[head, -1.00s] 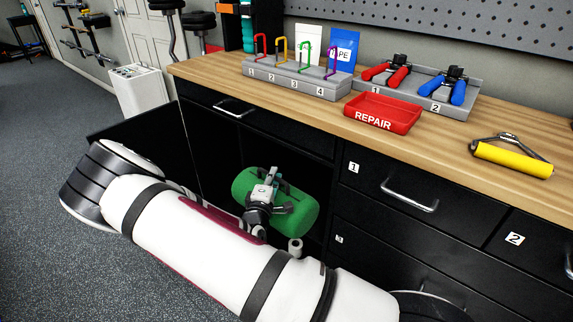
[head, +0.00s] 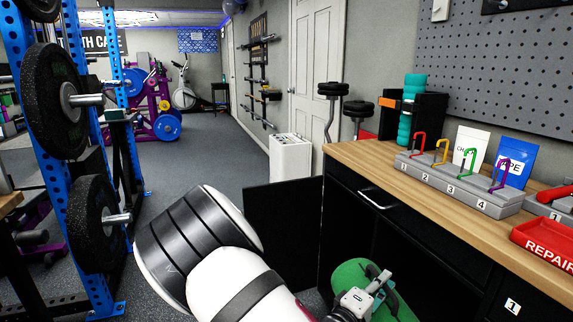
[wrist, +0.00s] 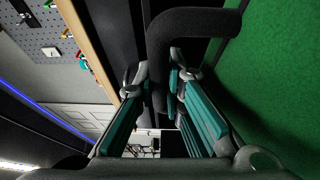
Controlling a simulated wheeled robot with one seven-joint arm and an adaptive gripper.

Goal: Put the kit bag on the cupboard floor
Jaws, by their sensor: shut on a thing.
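The green kit bag (head: 349,273) is at the bottom of the head view, in front of or in the opening of the black cupboard; I cannot tell which. Its lower part is cut off by the frame. My gripper (head: 380,283) is at the bag's near side. In the wrist view, my gripper (wrist: 157,82) is shut on the bag's black handle (wrist: 160,50), with the green side of the kit bag (wrist: 270,90) close on the right. The cupboard's door (head: 285,232) stands open on the left. The cupboard floor is hidden in both views.
The wooden worktop (head: 372,158) above holds a numbered hook rack (head: 455,192) and a red REPAIR tray (head: 545,240). A white box unit (head: 290,158) stands beyond the open door. A weight rack (head: 75,150) is on the left, with open floor between.

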